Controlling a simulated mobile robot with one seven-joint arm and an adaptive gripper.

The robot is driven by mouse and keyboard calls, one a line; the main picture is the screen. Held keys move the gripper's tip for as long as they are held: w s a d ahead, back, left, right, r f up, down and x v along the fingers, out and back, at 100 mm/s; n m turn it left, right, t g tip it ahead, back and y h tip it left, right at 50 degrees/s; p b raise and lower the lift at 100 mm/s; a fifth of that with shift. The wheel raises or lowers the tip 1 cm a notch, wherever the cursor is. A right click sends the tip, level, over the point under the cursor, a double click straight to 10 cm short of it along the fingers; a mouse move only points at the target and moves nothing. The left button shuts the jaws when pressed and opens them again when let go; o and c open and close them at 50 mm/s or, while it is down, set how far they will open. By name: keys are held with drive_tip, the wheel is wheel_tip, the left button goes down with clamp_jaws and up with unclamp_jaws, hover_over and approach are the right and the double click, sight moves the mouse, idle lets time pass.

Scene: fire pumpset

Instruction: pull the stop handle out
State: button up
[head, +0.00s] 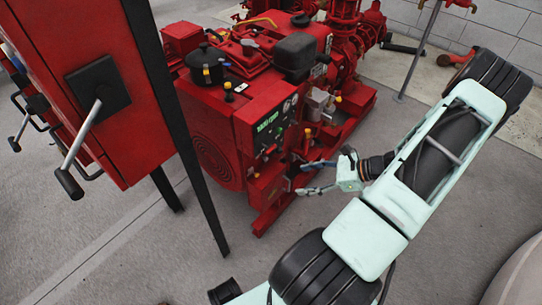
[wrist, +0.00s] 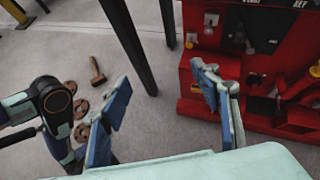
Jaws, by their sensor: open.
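The red diesel pump engine (head: 215,125) stands at the centre of the head view, with a dark control panel (head: 270,135) showing green digits. Its red front also fills the right of the wrist view (wrist: 240,75), with small knobs and fittings (wrist: 211,20) on it. I cannot tell for sure which fitting is the stop handle. My gripper (head: 308,178) is open and empty in front of the engine's lower panel side.
A red cabinet (head: 85,60) on black legs stands at the left, with a silver lever (head: 85,135) sticking out.

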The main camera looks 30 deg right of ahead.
sight(272, 150)
drive_tip(key=w+a+m+t+b, duration=0.1)
drive_tip(key=w+m+t+b, duration=0.1)
drive_tip(key=w, duration=0.3)
drive_tip(key=w+a+r+m+t+h+b, duration=0.1)
drive_tip(key=w+a+t, duration=0.1)
drive_tip(key=w+t, duration=0.2)
drive_tip(key=w+a+r+m+t+b, duration=0.1)
drive_tip(key=w+a+m+t+b, duration=0.1)
drive_tip(key=w, duration=0.4)
drive_tip(key=shift+m+t+h+b, duration=0.3)
drive_tip(key=shift+t, duration=0.1)
drive_tip(key=shift+c, duration=0.6)
